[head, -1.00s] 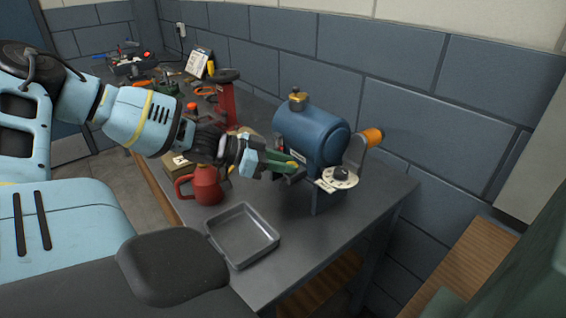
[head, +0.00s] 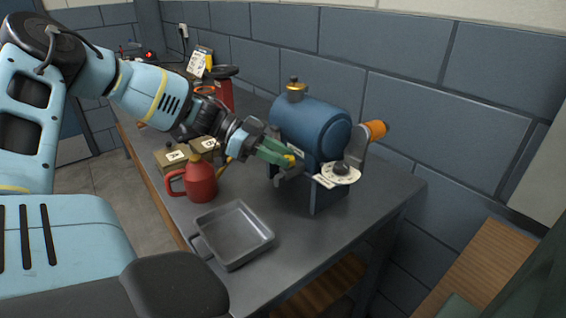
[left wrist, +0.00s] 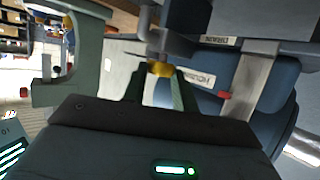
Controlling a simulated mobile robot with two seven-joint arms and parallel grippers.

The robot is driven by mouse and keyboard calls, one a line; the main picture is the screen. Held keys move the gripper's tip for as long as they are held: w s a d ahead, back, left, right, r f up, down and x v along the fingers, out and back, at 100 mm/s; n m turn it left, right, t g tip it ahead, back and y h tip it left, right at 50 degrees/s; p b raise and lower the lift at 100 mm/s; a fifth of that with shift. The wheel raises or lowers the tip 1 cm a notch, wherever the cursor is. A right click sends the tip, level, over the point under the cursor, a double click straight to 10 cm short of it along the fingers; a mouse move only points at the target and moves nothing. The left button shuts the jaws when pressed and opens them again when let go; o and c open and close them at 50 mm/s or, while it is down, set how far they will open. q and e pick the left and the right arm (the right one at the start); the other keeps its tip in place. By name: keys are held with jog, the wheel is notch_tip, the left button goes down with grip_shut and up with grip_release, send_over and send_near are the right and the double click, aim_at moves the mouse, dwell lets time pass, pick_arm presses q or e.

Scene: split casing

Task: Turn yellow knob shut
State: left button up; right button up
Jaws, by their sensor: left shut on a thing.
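The yellow knob (head: 290,159) is at the lower left side of the blue tank (head: 312,128), partly hidden by my gripper. My left gripper (head: 281,154) has green fingers and comes from the left. It is shut on the knob. In the left wrist view the yellow knob (left wrist: 160,69) shows between the two dark green fingertips (left wrist: 158,84), with a bluish body and labels close behind it. How far the knob is turned cannot be told. My right gripper does not show.
A grey tray (head: 236,235) lies at the table's front. A red can (head: 200,182) and labelled boxes (head: 172,158) stand left of it. A white dial plate (head: 341,173) and an orange handle (head: 376,129) stick out at the tank's right.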

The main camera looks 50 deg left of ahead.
pick_arm(q)
jog(key=shift+w+f+m+g+h+b, duration=0.15)
jog(key=shift+m+g+h+b, duration=0.25)
jog(key=shift+m+g+b, duration=0.25)
jog(key=o, duration=1)
jog(key=shift+a+r, duration=0.1)
jog(key=shift+r, duration=0.1)
jog(key=shift+v, duration=3.85)
